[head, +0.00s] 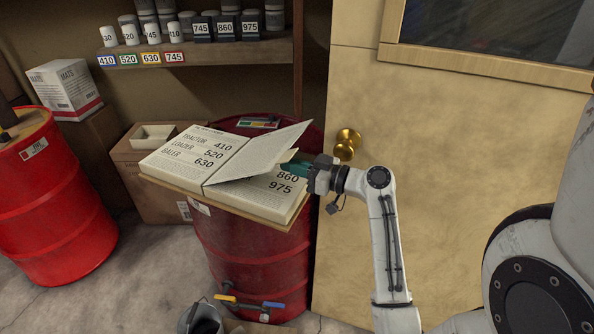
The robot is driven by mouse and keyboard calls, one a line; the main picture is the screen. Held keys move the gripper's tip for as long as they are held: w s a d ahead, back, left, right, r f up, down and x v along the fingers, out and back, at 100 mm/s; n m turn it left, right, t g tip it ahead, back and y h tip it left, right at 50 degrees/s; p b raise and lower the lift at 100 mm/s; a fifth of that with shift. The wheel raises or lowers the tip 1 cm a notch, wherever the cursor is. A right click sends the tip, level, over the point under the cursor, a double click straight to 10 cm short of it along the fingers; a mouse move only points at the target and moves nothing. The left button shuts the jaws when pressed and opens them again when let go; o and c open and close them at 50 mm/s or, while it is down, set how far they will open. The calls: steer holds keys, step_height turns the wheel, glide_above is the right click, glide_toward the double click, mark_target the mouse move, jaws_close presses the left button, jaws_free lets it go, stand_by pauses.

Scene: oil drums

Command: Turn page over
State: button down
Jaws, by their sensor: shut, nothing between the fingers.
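An open book (196,160) lies on a red drum (250,262). Its left page reads tractor 410, loader 520 and baler 630. One page (262,150) stands half raised from the spine and leans over the right side. The right page (272,203) shows 860 and 975 below it; its upper part is hidden. My gripper (291,170), with green fingers, is at the right side of the book, at the raised page's edge and partly under it. It is shut with nothing held. Whether it touches the page cannot be told.
A door (440,150) with a brass knob (347,143) stands close behind my arm. Another red drum (55,200) is at the left. A shelf (200,76) holds numbered canisters. A bucket (200,318) and valves (250,303) are low in front.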

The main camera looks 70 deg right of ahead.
steer(key=shift+w+r, duration=0.15)
steer(key=shift+r, duration=0.2)
steer(key=shift+w+d+r+p, duration=0.1)
steer(key=shift+w+r+p, duration=0.1)
steer(key=shift+w+r, duration=0.9)
steer(key=shift+w+d+r+p, duration=0.15)
steer(key=shift+w+r, duration=0.4)
steer(key=shift+w, duration=1)
steer(key=shift+w+a+r+p, duration=0.1)
steer(key=shift+w+r+p, duration=0.15)
steer(key=shift+w+r, duration=0.85)
steer(key=shift+w+f, duration=0.25)
steer(key=shift+f, duration=0.05)
steer(key=w+r+b, duration=0.2)
steer(key=w, duration=0.8)
steer(key=shift+d, duration=0.25)
steer(key=shift+w, duration=0.1)
